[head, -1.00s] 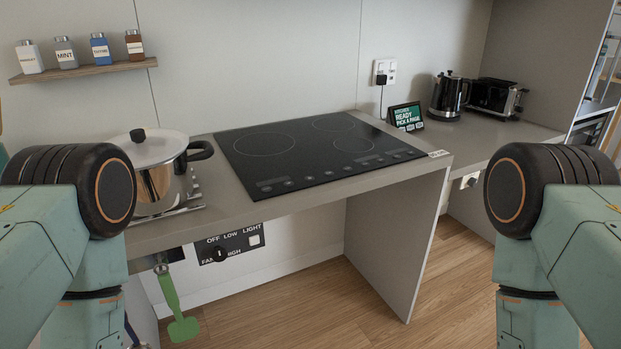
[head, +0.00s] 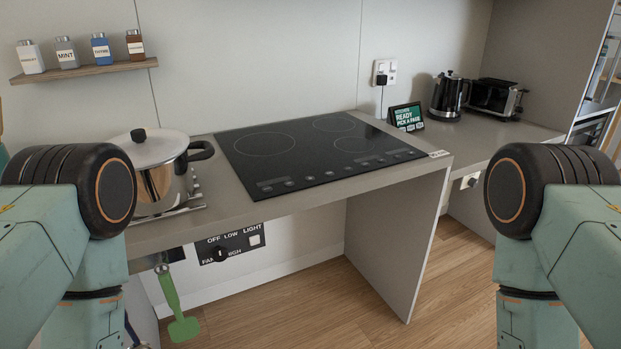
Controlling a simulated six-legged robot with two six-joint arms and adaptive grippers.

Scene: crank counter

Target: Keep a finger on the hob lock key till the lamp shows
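The black glass hob (head: 310,155) lies flat in the counter at the centre of the head view. A row of small touch keys (head: 340,172) runs along its front edge. Which one is the lock key is too small to tell, and I see no lit lamp on the hob. Both my arms stand at the left and right sides of the picture, apart from the hob. Neither gripper shows in the view.
A lidded steel pot (head: 158,170) stands left of the hob. A small screen (head: 406,117), a kettle (head: 449,95) and a toaster (head: 496,98) stand at the back right. A knob panel (head: 231,245) and a green spatula (head: 175,305) are below the counter (head: 235,203).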

